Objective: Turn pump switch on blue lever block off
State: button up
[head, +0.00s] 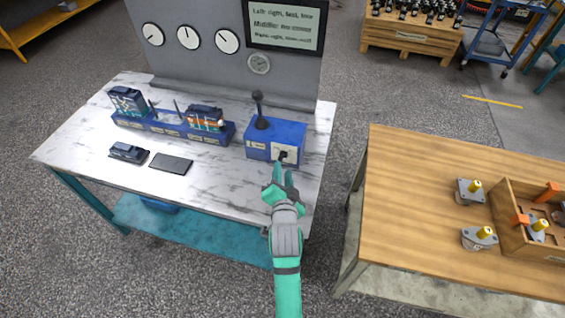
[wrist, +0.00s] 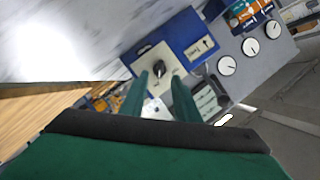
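The blue lever block (head: 276,138) stands on the right part of the marble-topped table, with a black lever (head: 259,110) upright on top. The pump switch (head: 283,156) is a small black knob on a pale plate on the block's front face. In the wrist view the switch (wrist: 159,69) sits on its pale plate (wrist: 150,72), just beyond my fingertips. My gripper (head: 281,172) is in front of the switch, its two green fingers apart with nothing between them. In the wrist view my gripper (wrist: 160,82) points at the switch. I cannot tell whether a fingertip touches the plate.
On the marble table (head: 215,195) are a long blue block (head: 170,128) with instruments, a dark small device (head: 128,153) and a flat black plate (head: 171,163). A grey panel with gauges (head: 188,37) rises behind. A wooden table (head: 410,220) with motor parts stands right, across a gap.

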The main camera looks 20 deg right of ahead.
aim_at(282, 159)
jog(key=x, duration=0.5)
jog(key=shift+w+d+f, duration=0.1)
jog(key=shift+w, duration=0.2)
grip_shut()
